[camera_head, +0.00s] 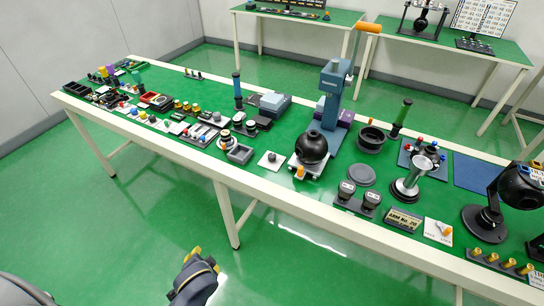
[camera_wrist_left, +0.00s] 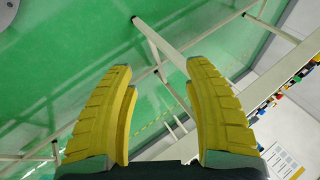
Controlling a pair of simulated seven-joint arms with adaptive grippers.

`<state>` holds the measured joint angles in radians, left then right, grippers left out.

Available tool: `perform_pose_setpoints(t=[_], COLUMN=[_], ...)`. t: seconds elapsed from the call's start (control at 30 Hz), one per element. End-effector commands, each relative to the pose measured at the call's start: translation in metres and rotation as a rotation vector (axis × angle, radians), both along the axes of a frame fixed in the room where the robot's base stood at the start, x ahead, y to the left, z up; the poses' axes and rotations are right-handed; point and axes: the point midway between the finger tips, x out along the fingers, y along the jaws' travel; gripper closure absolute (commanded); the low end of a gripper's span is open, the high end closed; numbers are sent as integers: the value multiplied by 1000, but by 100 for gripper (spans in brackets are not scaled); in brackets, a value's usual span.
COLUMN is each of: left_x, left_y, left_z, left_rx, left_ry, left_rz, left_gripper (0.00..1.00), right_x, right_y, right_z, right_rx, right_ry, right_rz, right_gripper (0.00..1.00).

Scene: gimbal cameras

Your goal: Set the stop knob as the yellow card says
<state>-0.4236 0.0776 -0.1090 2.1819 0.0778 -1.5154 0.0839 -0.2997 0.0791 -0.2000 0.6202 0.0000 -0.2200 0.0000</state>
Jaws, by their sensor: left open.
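A yellow card (camera_head: 403,219) with dark print lies near the front edge of the green-topped bench; its text is too small to read surely, perhaps "ARM No. 20". Just right of it is a white plate (camera_head: 433,234) with a small orange knob (camera_head: 446,230) and tiny marks, which looks like the stop knob; its setting cannot be read. My left gripper (camera_head: 191,254) is in front of the bench, over the floor, well left of both. In the left wrist view its yellow fingers (camera_wrist_left: 160,72) are apart with nothing between them. My right gripper is not seen.
Dark knobs (camera_head: 358,197) sit left of the card. Bench legs (camera_head: 226,213) and open floor lie near my left gripper.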

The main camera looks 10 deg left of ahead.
Motion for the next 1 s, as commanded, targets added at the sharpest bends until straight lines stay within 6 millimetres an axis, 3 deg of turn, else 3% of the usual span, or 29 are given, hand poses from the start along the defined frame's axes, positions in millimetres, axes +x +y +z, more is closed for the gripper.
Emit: perform_pose_setpoints(t=[0.1,0.27,0.47,0.77,1.0], left_x=[29,67,127,224,291], left_y=[4,0,-15,-56,-96], left_z=[34,56,80,132,195], left_rx=[-20,-75,-174,-340,-450], left_ry=[-26,-29,-18,17,49], left_rz=[70,156,249,329,338], left_gripper=[48,48,48,48,48], right_x=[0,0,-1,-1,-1], right_y=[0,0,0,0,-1], right_z=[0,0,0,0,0], right_rx=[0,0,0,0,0], right_ry=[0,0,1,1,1], right_rz=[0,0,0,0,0], right_gripper=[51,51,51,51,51])
